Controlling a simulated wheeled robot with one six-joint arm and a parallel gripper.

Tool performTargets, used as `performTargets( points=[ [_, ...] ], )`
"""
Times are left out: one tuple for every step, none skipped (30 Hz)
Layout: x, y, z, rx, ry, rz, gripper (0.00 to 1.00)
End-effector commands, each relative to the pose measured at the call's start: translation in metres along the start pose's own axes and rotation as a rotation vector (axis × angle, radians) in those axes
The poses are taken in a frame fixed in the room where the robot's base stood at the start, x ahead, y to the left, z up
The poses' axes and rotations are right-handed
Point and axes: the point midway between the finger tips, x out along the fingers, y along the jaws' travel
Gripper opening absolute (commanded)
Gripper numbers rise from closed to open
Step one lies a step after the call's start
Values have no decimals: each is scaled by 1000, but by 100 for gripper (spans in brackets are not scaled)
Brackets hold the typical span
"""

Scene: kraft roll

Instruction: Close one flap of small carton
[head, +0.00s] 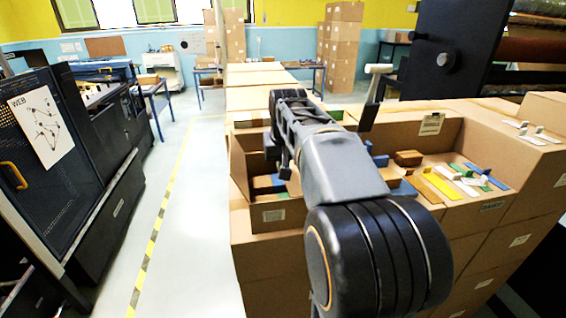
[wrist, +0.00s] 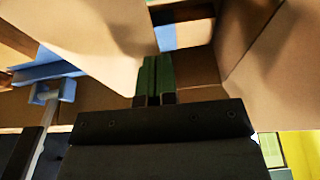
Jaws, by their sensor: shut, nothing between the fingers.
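The small carton (head: 250,216) appears to be the open brown box at the left end of the box row in the head view, partly behind my arm. Blue pieces show inside it. In the wrist view, a broad cardboard flap (wrist: 95,35) fills the upper left and another cardboard panel (wrist: 275,75) stands at the right. My gripper (wrist: 157,62) has green fingers held together, with nothing between them. They overlap the cardboard between these panels; I cannot tell whether they touch it. In the head view my arm hides the fingers.
To the right, a larger open carton (head: 470,140) holds a yellow strip (head: 442,186), a brown block (head: 408,158) and several small pieces. A black cabinet (head: 60,160) stands at the left. The floor aisle (head: 195,215) between is clear.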

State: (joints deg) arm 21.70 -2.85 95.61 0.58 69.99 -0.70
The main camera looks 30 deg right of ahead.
Motion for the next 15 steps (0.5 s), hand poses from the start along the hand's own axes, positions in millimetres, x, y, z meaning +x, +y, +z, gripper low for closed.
performTargets(
  points=[
    [9, 0, 4, 0, -23, -1, 0],
    [9, 0, 4, 0, -24, -1, 0],
    [9, 0, 4, 0, -24, -1, 0],
    [9, 0, 4, 0, -25, -1, 0],
    [9, 0, 4, 0, -25, -1, 0],
    [9, 0, 4, 0, -26, -1, 0],
    [8, 0, 3, 0, -26, -1, 0],
    [7, 0, 3, 0, -26, -1, 0],
    [6, 0, 3, 0, -26, -1, 0],
    [5, 0, 2, 0, -27, -1, 0],
    [4, 0, 2, 0, -27, -1, 0],
    [2, 0, 2, 0, -27, -1, 0],
    [1, 0, 1, 0, -26, -1, 0],
    [-1, 0, 1, 0, -26, -1, 0],
    [-3, 0, 0, 0, -25, -1, 0]
  ],
)
